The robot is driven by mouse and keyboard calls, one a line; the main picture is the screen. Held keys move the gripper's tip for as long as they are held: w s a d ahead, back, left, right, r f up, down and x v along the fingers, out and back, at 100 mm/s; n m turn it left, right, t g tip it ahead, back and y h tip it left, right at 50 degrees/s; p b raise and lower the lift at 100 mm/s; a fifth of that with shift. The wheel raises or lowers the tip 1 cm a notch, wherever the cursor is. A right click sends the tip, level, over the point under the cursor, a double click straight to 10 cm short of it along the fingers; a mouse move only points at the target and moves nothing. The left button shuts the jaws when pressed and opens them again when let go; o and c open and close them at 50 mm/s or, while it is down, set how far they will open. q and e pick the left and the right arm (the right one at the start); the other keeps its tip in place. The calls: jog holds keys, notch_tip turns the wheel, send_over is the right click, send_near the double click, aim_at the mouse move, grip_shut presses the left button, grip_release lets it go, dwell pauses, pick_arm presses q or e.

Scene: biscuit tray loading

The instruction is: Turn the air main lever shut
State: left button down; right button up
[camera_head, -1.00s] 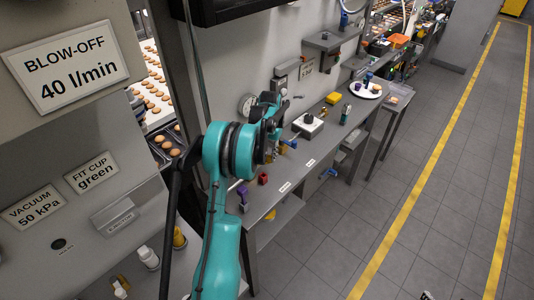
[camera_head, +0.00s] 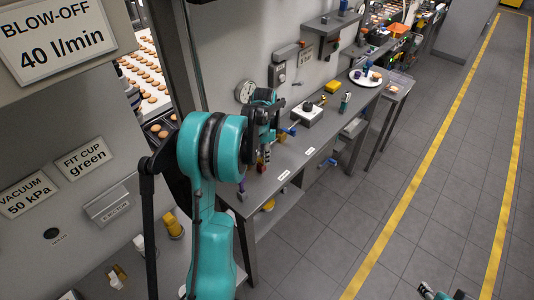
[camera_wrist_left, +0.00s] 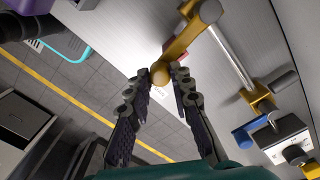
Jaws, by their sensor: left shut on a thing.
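In the left wrist view, a yellow lever (camera_wrist_left: 186,38) with a rounded end runs from a silver pipe fitting down between my fingers. My left gripper (camera_wrist_left: 163,76) is shut on its rounded end, one finger on each side. In the head view my left gripper (camera_head: 264,112) is by the wall above the bench, in front of a round gauge's right side. The lever is hidden there behind my gripper and arm. A teal and dark piece of my right arm (camera_head: 440,292) shows at the bottom edge; its jaw state cannot be made out.
The grey bench (camera_head: 290,160) runs along the wall, with a white box (camera_head: 306,114) and a plate (camera_head: 365,77) on it. A round gauge (camera_head: 244,91) is on the wall. A blue-handled valve (camera_wrist_left: 248,135) is near the lever. The floor (camera_head: 400,190) to the right is clear.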

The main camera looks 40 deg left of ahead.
pick_arm(q)
jog(key=shift+s+m, duration=0.65)
jog(key=shift+m, duration=0.15)
jog(key=c, duration=1.3)
grip_release()
jog(key=shift+r, duration=0.1)
notch_tip(320, 180, up, 12)
jog(key=shift+f, duration=0.1)
